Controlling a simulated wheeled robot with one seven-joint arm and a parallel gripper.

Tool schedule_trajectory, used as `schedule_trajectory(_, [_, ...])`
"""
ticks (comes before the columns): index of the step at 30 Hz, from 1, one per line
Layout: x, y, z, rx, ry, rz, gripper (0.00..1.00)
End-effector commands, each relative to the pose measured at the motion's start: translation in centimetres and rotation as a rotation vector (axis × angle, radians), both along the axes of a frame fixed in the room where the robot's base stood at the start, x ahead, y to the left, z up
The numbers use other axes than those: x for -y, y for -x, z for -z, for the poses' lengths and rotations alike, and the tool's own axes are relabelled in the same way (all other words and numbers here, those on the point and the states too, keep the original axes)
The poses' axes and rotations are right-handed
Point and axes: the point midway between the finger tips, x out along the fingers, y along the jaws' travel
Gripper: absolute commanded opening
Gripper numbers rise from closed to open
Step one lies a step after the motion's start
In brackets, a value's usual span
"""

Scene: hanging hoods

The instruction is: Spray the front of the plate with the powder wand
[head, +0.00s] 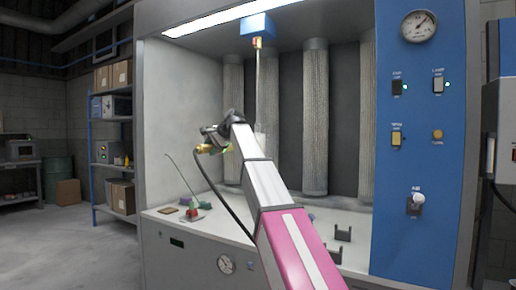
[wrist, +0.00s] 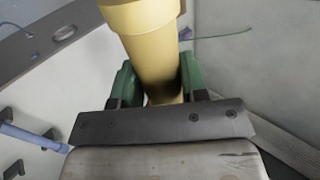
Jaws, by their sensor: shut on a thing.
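My gripper (head: 212,138) is inside the booth, left of centre. In the wrist view its green fingers (wrist: 159,82) are shut on both sides of a cream-yellow cylinder, which I take to be the powder wand (wrist: 150,45). In the head view a brass-coloured end of the wand (head: 204,148) shows beside the gripper; the rest is hidden. A black hose trails from there. A narrow pale strip (head: 260,85), seemingly the plate nearly edge-on, hangs below a blue hanger box right of my gripper. Its front face cannot be made out.
Tall pleated filters (head: 315,120) line the booth's back. On the booth floor are a red block (head: 194,214) with a thin green rod at left and dark cradles (head: 342,234) at right. A blue control panel (head: 425,150) borders the right side.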

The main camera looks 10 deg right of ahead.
Motion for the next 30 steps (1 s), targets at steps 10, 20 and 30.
schedule_trajectory(10, [0.0,0.0,-1.9,0.002,-0.001,0.0,0.12])
schedule_trajectory(20, [0.0,-0.1,-3.9,0.002,0.001,-0.001,0.12])
schedule_trajectory(30, [0.0,0.0,-4.4,0.002,0.0,0.0,0.12])
